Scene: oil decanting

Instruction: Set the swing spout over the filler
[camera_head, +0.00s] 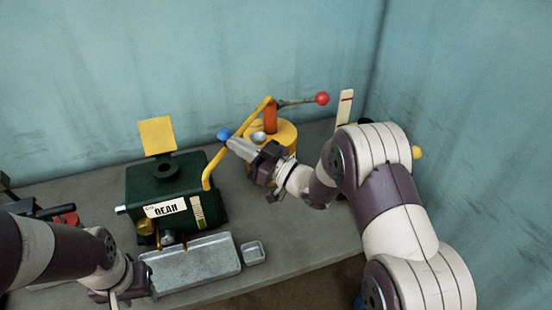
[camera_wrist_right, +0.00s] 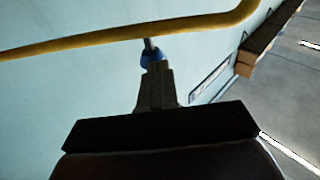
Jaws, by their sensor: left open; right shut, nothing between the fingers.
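The yellow swing spout (camera_head: 247,119) runs from an orange post (camera_head: 270,118) down to the left. Its bent end hangs at the right part of the dark green tank (camera_head: 140,190), to the right of the round black filler (camera_head: 166,169) on top. A blue knob (camera_head: 223,134) sits on the spout. My right gripper (camera_head: 234,142) is shut and empty, its tips at the knob. In the right wrist view, the shut fingers (camera_wrist_right: 155,78) end right at the blue knob (camera_wrist_right: 152,55), under the yellow spout (camera_wrist_right: 110,37); contact is unclear. My left gripper (camera_head: 114,298) is open, low beside the tray, partly cut off.
A grey metal tray (camera_head: 190,263) and a small dish (camera_head: 253,252) lie in front of the tank. A yellow drum (camera_head: 284,137) stands under the post, with a red-balled lever (camera_head: 321,98). A yellow square plate (camera_head: 157,135) stands behind the filler. Walls close off the back and right.

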